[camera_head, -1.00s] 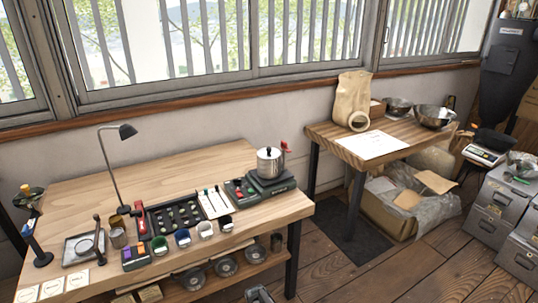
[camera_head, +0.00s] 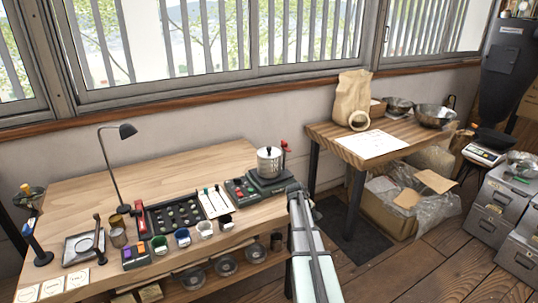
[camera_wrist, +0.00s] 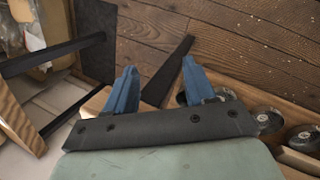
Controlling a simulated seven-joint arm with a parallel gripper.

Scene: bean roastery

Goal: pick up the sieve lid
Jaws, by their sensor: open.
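I cannot tell for certain which thing is the sieve lid. A shiny metal pot with a dark knob on its lid (camera_head: 269,152) stands on a dark device at the right end of the workbench. Several round metal discs (camera_head: 225,266) sit on the shelf under the bench; some also show at the right of the wrist view (camera_wrist: 268,120). My gripper (camera_wrist: 160,68) has two blue fingers spread apart with nothing between them. In the head view my arm rises beside the bench's right front corner, its end right of and below the pot.
The workbench (camera_head: 150,172) holds a lamp (camera_head: 112,165), a dark tray (camera_head: 175,215) and several cups along its front. A second table (camera_head: 325,133) at right carries a paper bag (camera_head: 353,95), a white sheet and metal bowls (camera_head: 433,116). The bench's rear left is clear.

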